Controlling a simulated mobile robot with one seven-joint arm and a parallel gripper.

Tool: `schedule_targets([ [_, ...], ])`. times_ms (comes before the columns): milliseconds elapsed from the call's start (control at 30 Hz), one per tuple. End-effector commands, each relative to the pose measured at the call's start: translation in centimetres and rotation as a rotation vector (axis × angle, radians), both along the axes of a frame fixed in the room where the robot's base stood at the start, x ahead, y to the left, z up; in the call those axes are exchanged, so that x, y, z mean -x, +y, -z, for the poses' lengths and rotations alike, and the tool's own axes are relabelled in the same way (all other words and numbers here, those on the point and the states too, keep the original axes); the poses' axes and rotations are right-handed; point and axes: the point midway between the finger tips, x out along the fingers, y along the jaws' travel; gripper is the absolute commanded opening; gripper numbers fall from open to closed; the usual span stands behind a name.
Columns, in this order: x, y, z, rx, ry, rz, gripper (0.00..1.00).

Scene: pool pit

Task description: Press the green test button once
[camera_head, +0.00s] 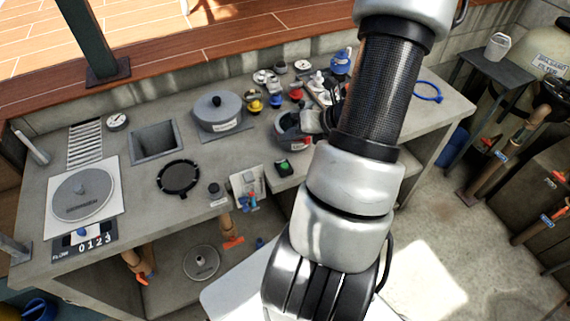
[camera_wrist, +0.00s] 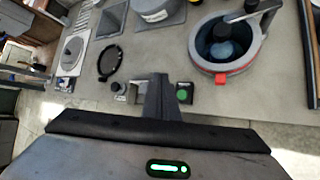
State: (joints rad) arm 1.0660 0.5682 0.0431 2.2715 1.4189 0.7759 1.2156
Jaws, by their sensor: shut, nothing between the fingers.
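The green test button (camera_head: 285,166) sits on a small black box near the front edge of the grey counter, left of my arm in the head view. In the wrist view the green button (camera_wrist: 183,96) shows just right of my gripper fingers. My gripper (camera_wrist: 160,82) is shut and empty, its dark fingers pointing toward the counter. The fingers cover part of the area left of the button. I cannot see a clear gap or contact between fingers and button. In the head view my arm hides the fingers.
A black ring (camera_head: 178,178), a grey lidded pot (camera_head: 218,111) and a white plate with small valves (camera_head: 247,183) stand to the left. Several coloured fittings crowd the back.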

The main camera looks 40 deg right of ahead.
Motion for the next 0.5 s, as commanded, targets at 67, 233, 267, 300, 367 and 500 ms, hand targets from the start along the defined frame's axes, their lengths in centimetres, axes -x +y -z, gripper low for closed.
schedule_targets([
  [67,0.0,0.0,0.1,0.001,0.000,-0.001,0.00],
  [233,0.0,0.0,0.9,0.000,-0.001,-0.001,0.00],
  [267,0.0,0.0,1.1,0.000,-0.001,-0.001,0.00],
  [300,0.0,0.0,1.5,0.000,-0.001,-0.001,0.00],
  [367,0.0,0.1,2.1,0.000,-0.001,-0.001,0.00],
  [500,0.0,0.1,4.2,0.000,0.000,-0.002,0.00],
])
